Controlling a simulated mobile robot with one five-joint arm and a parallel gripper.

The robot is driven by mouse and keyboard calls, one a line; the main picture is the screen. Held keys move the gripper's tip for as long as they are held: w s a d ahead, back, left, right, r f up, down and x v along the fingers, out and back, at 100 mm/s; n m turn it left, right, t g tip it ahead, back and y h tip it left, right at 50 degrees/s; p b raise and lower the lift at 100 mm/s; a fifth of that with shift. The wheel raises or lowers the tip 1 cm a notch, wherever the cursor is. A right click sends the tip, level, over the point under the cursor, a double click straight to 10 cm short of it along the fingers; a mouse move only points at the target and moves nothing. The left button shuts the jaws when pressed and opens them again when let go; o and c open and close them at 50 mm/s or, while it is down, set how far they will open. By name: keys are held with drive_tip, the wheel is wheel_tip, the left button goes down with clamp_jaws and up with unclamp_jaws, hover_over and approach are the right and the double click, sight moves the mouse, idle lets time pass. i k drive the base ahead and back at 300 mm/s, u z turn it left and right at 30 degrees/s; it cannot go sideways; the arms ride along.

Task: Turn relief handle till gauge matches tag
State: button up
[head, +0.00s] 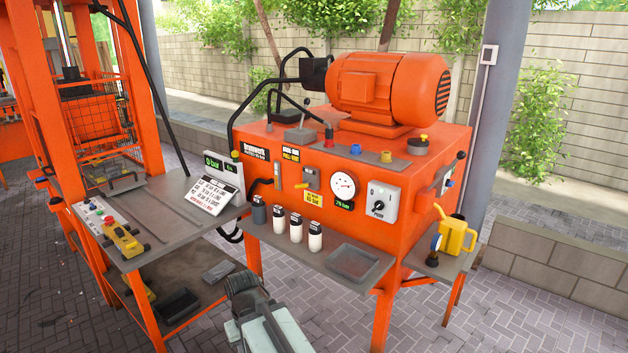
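The round white gauge (343,185) is on the front of the orange power unit; its needle is too small to read surely. A dark tag (344,205) with green lettering, apparently "75 bar", is just below it. A small lever fitting (312,179) left of the gauge, above a yellow label (313,196), may be the relief handle; I cannot tell for sure. My arm rises from the bottom edge, and its dark end (246,289) is in front of and below the unit's shelf, apart from the panel. Its fingers cannot be made out.
A grey shelf (285,247) with several bottles and a grey tray (354,262) juts out below the panel. A black rotary switch (381,197) is right of the gauge. A yellow can (456,236) stands on the right side shelf. Paved floor is free at lower right.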

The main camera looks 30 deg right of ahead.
sight(306, 183)
drive_tip(key=i, duration=1.4)
drive_tip(key=u, duration=0.7)
